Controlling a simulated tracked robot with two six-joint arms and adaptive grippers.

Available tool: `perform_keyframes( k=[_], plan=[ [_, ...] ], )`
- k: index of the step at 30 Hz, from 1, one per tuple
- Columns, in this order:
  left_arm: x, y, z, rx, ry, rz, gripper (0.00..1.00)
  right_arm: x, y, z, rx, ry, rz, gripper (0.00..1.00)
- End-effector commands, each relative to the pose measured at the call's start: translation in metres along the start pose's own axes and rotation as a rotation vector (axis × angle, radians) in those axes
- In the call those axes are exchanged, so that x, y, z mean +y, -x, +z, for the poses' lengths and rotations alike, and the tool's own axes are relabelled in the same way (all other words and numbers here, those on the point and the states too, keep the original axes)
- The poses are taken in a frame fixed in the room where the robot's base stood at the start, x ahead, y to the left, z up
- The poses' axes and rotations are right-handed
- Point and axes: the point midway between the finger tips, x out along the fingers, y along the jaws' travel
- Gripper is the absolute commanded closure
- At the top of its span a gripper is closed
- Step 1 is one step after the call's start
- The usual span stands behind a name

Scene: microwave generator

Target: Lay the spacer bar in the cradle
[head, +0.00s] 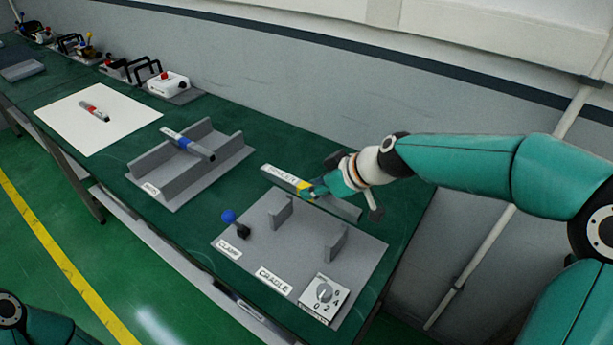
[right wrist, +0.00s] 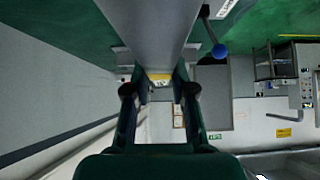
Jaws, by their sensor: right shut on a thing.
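The spacer bar (head: 345,208) is a long grey bar with a white label and a yellow band. My right gripper (head: 308,190) is shut on it near the yellow band. In the right wrist view the bar (right wrist: 155,35) runs away between the two fingers (right wrist: 158,92). The cradle is two notched grey uprights (head: 281,212) (head: 335,243) on a grey plate (head: 290,252) labelled CRADLE. The bar is behind the uprights, apart from them, over the plate's back edge; its height cannot be told. My left gripper is out of view; only part of its arm shows.
A clamp with a blue knob (head: 229,215) stands at the plate's left, and a dial box (head: 323,294) at its front right. A white sheet (head: 85,130) bears a red marker (head: 95,111). The wall is behind.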

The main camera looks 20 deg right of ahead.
Motion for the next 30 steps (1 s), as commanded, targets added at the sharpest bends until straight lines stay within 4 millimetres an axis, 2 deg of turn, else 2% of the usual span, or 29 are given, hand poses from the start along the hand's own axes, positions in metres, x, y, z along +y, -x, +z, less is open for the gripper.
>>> perform_keyframes(
  k=[21, 30],
  plan=[
    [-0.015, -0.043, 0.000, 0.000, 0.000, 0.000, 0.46, -0.004, -0.052, 0.040, -0.001, 0.012, -0.012, 1.00],
    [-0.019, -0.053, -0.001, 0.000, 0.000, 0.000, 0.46, -0.004, -0.064, 0.051, 0.000, 0.013, -0.012, 1.00]
  ],
)
